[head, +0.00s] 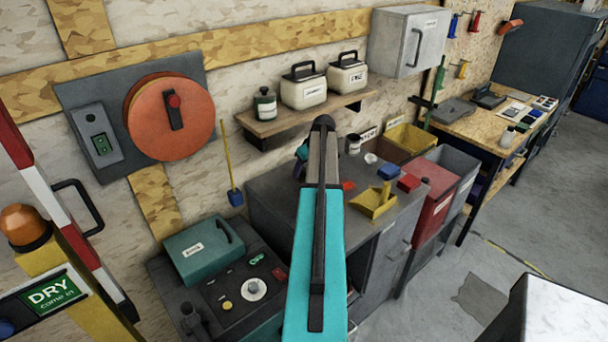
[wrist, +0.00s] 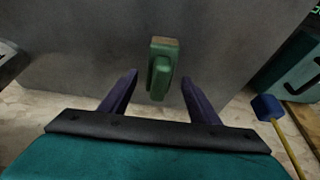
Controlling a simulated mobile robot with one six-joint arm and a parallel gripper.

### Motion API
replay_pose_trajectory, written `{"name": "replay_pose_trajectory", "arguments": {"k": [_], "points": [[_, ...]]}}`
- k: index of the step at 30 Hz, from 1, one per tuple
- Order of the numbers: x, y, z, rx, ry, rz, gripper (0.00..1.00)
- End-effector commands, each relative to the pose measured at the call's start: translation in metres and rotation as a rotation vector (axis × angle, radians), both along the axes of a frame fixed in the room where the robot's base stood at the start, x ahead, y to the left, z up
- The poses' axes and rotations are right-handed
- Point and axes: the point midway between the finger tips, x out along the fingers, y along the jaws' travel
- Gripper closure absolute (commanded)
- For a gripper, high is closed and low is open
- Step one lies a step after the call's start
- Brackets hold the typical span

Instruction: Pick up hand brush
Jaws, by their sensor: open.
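A small green object with a brown end (wrist: 161,70) shows in the wrist view against a grey surface. It looks like the hand brush, but its bristles are not clear. My gripper (wrist: 158,78) is open, with one dark purple finger on each side of the green object in that view. No contact shows, and I cannot tell the depth between them. In the head view my gripper (head: 302,158) is over the back left of the grey cabinet (head: 275,200), mostly behind my arm. The green object is hidden there.
On the cabinet top to the right are a yellow dustpan (head: 374,203), a red block (head: 409,183) and a blue item (head: 388,172). A shelf (head: 285,126) with containers is on the wall behind. A yellow stick with a blue end (head: 235,196) leans at the left.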

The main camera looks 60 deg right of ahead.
Motion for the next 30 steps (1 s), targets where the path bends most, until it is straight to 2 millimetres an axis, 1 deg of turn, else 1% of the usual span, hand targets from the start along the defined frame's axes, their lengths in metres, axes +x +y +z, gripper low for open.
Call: {"name": "replay_pose_trajectory", "arguments": {"k": [3,9,26,30], "points": [[0.004,-0.002,-0.009,0.002,0.001,-0.001,0.44],[0.007,-0.003,-0.019,0.0,0.0,-0.001,0.44],[0.007,-0.003,-0.02,-0.001,0.0,-0.001,0.44],[0.007,-0.004,-0.02,-0.001,0.0,-0.001,0.67]]}}
